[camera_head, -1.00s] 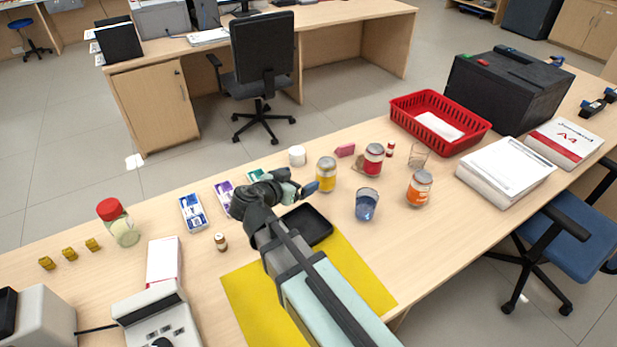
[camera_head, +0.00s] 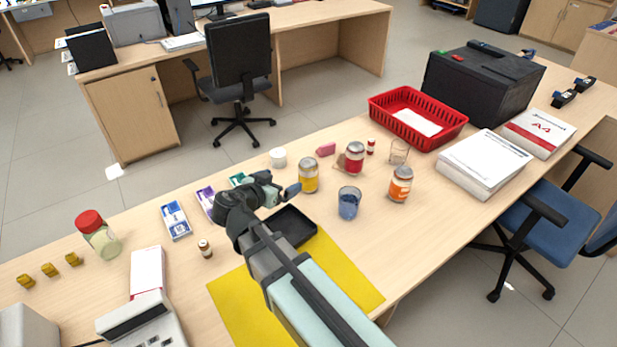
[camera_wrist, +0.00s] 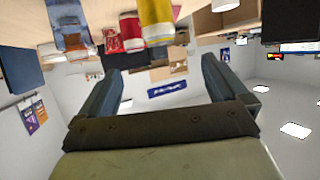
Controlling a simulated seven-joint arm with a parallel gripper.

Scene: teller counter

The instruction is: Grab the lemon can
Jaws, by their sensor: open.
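The yellow lemon can (camera_head: 308,175) with a silver top stands upright on the counter, just right of my gripper. My gripper (camera_head: 282,192) is open and empty, with its fingers pointing toward the can. In the wrist view, which shows the scene upside down, the yellow can (camera_wrist: 157,22) hangs at the top centre, ahead of the open fingers (camera_wrist: 160,78). The can is not between the fingers. My gripper's far side is hidden in the head view.
A red can (camera_head: 354,158) stands behind right, an orange can (camera_head: 400,184) further right. A white jar (camera_head: 278,157) and pink eraser (camera_head: 326,149) lie behind. A black tray (camera_head: 290,226) sits below my arm.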

